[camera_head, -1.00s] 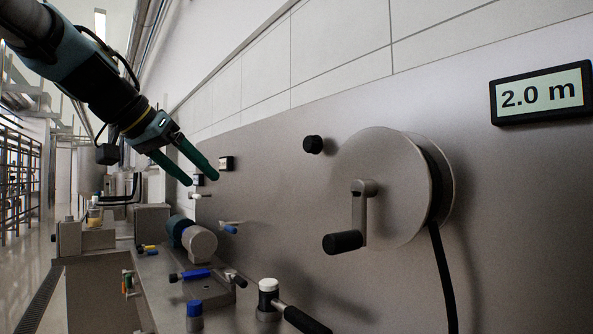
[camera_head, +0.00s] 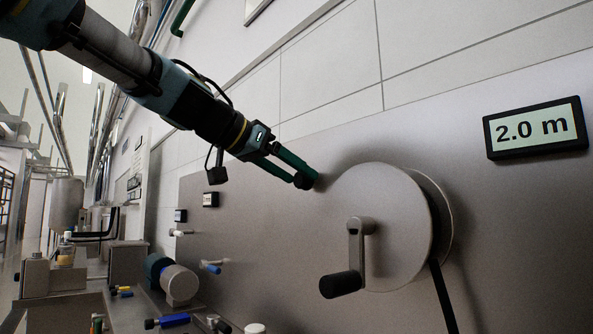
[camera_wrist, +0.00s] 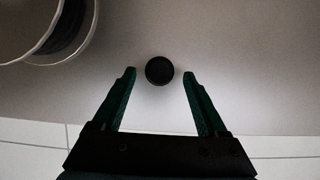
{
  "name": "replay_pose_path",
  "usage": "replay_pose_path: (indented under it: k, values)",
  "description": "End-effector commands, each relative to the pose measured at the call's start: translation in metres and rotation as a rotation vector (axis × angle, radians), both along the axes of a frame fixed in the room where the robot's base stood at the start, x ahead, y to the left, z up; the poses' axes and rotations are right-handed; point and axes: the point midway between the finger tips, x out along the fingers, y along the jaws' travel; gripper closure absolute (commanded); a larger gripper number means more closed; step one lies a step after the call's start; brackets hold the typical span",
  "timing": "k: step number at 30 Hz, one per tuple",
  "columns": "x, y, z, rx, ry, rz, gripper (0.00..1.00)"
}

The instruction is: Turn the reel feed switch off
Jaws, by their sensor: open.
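The switch appears as a round black knob (camera_wrist: 159,70) on the grey wall panel. In the wrist view it lies between and slightly beyond the tips of my open gripper (camera_wrist: 160,75), with a gap on both sides. In the head view the knob (camera_head: 303,182) sits at the fingertips of my gripper (camera_head: 308,178), partly hidden by them, just upper left of the reel (camera_head: 395,215). Any marking of the knob's position is too dark to read. The reel has a crank with a black handle (camera_head: 341,284), and a dark strap hangs from it.
A display reading "2.0 m" (camera_head: 535,128) is on the panel at upper right. Two small labels, one of them (camera_head: 210,199), and levers with blue and white ends are at lower left. A motor-like cylinder (camera_head: 180,284) stands below. The panel above the reel is clear.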

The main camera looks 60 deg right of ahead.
Motion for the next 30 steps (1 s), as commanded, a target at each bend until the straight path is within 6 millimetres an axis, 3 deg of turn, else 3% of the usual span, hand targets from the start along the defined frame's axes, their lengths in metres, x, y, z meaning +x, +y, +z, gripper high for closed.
replay_pose_path:
  k: [13, 30]
  values:
    - [-0.0033, -0.0094, -0.0045, 0.0, 0.0, 0.0, 0.26]
    - [-0.0031, -0.0092, -0.0043, 0.0, 0.0, 0.0, 0.9]
